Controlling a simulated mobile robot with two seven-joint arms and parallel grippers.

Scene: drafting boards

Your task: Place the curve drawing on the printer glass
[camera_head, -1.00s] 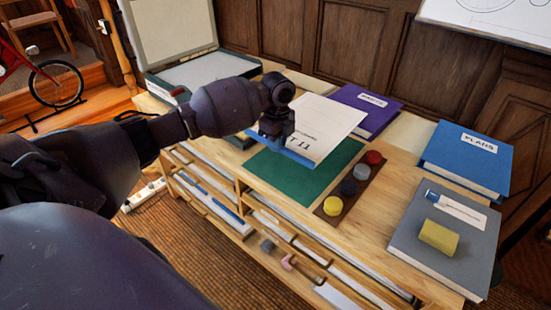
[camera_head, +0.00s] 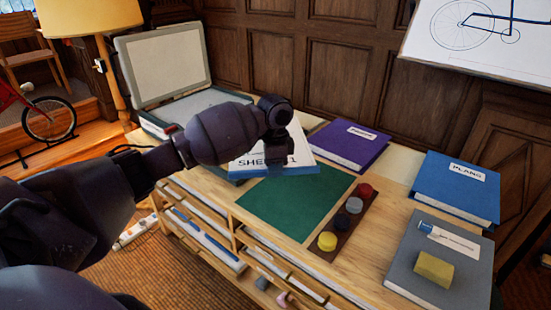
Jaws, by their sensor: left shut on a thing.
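The drawing (camera_head: 301,152) is a white, flat piece with a blue front edge and black lettering, partly read as "SHE" and "1". My left gripper (camera_head: 279,158) is shut on its front edge and hides part of the lettering. The drawing is over the back edge of the green mat, to the right of the printer; I cannot tell if it touches anything below. No curve shows on its visible face. The printer has its lid (camera_head: 165,66) raised and its pale glass (camera_head: 203,104) bare where I see it; my left arm covers part of it. My right gripper is out of view.
The green mat (camera_head: 290,207) is clear. Beside it is a brown strip (camera_head: 340,226) with several coloured round pieces. A purple book (camera_head: 348,146), a blue book (camera_head: 457,187) and a grey book (camera_head: 420,262) with a yellow block (camera_head: 434,269) lie to the right.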

